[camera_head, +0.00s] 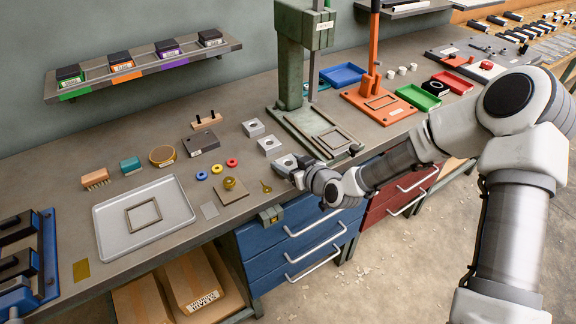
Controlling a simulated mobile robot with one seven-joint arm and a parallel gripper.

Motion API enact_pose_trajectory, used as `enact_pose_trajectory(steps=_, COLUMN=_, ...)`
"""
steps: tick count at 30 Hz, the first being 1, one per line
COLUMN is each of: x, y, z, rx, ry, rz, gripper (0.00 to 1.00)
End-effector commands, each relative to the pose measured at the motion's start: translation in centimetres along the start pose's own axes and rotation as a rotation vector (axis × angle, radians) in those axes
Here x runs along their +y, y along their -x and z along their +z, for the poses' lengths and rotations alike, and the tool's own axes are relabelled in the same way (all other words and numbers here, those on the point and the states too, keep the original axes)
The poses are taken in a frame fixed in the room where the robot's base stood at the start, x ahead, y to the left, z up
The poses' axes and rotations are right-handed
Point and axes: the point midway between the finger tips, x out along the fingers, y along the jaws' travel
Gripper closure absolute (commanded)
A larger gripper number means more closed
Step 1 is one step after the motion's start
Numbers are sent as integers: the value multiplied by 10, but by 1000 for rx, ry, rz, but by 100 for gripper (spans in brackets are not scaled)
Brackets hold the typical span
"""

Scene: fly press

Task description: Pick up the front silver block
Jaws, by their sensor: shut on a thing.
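Three silver blocks lie in a slanting row on the bench, left of the green fly press (297,60). The back block (253,128) and the middle block (269,145) stand free. The front silver block (285,161) is nearest the bench's front edge and partly hidden by my gripper. My gripper (292,168) reaches in from the right, low over the bench edge, and is shut on the front block. I cannot tell whether the block touches the bench.
The press base (305,122) is close behind and right of my gripper. Left are a brass piece on a brown plate (231,192), a small brass key-like piece (265,186) and coloured rings (217,169). A pale tray (110,222) lies farther left. Blue drawers (300,235) are below.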

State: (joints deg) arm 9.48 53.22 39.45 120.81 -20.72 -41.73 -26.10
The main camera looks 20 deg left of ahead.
Motion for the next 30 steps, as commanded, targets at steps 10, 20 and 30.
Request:
enact_pose_trajectory(steps=10, x=0, y=0, z=-1, rx=1, ry=0, rz=0, gripper=100)
enact_pose_trajectory(steps=20, x=0, y=6, z=-16, rx=2, ry=2, rz=0, gripper=100)
enact_pose_trajectory(steps=30, x=26, y=57, z=-49, rx=1, ry=0, rz=7, gripper=100)
